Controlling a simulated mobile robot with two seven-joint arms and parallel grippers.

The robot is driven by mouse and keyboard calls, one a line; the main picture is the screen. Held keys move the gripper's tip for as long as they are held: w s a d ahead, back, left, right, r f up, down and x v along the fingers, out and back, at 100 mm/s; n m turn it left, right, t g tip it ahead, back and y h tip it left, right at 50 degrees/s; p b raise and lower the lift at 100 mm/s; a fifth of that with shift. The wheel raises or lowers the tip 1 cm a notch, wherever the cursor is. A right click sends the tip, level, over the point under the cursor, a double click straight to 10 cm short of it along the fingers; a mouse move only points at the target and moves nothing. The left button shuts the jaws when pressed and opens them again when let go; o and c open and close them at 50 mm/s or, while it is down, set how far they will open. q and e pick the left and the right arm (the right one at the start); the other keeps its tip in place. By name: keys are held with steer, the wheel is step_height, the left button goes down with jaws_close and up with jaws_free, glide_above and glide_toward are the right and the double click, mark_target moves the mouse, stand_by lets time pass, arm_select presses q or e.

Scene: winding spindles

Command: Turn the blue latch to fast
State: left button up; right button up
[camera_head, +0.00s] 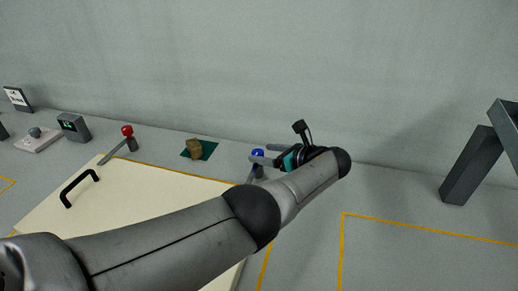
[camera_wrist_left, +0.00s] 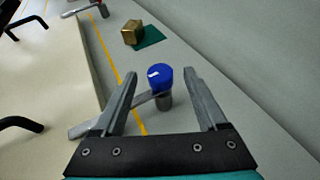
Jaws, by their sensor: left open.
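The blue latch (camera_head: 257,155) stands at the right far corner of a cream panel, partly hidden by my left gripper in the head view. In the left wrist view the blue latch (camera_wrist_left: 160,80) has a round blue knob with a white mark on a grey post. Its grey lever (camera_wrist_left: 140,100) points left and down, its end lying toward the panel. My left gripper (camera_head: 248,153) is open, and the knob appears between its two fingers (camera_wrist_left: 161,73) in the wrist view. I cannot tell whether they touch it. My right gripper is not in view.
The cream panel (camera_head: 150,195) has a black handle (camera_head: 79,188). A red-knobbed latch (camera_head: 127,131) stands at its far left corner. A brass block (camera_head: 194,148) sits on a green mat (camera_head: 209,148). A grey display box (camera_head: 73,127) is farther left. A dark grey frame (camera_head: 470,165) stands right.

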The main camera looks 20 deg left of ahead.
arm_select(q)
steer(key=p+v, duration=0.2)
steer(key=v, duration=1)
steer(key=shift+p, duration=0.3)
